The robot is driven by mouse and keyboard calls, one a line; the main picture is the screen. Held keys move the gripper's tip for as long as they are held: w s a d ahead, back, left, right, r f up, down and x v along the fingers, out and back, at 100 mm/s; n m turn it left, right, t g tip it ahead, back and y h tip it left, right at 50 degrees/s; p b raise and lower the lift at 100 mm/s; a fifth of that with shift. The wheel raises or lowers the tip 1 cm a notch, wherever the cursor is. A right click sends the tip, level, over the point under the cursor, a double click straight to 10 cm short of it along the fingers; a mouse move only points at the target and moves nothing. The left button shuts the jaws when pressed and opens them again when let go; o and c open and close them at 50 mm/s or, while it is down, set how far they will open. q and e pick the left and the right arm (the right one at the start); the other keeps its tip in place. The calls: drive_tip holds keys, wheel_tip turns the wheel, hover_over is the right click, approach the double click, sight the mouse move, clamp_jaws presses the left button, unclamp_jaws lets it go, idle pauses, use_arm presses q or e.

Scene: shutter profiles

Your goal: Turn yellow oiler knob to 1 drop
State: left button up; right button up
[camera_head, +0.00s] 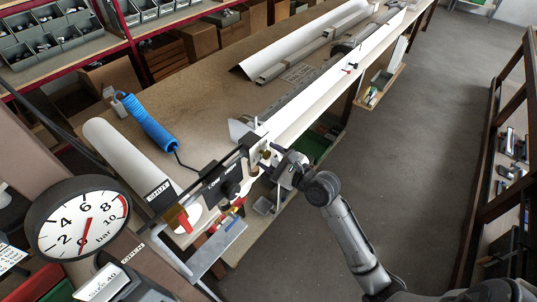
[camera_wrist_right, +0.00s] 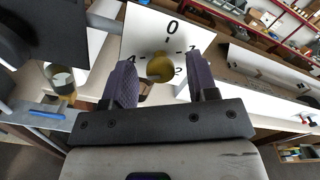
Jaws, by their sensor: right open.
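The yellow oiler knob (camera_wrist_right: 160,67) sits on a white dial plate (camera_wrist_right: 146,27) in the right wrist view. The marks 0, 1, 2 and 4 show around it, with 0 at the top and 1 to its right. Any pointer on the knob is too small to make out. My right gripper (camera_wrist_right: 161,61) is open, with one finger on each side of the knob and visible gaps between. In the head view my right gripper (camera_head: 279,160) reaches the dial area from the right and partly hides it. My left gripper is not in view.
A bowl with yellowish liquid (camera_wrist_right: 60,78) hangs left of the plate in the wrist view. In the head view a pressure gauge (camera_head: 79,218), a black shut-off bar (camera_head: 213,177) and a blue coiled hose (camera_head: 148,124) stand to the left.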

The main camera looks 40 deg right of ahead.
drive_tip(key=shift+w, duration=0.4)
drive_tip(key=shift+c, duration=0.5)
drive_tip(key=c, duration=0.8)
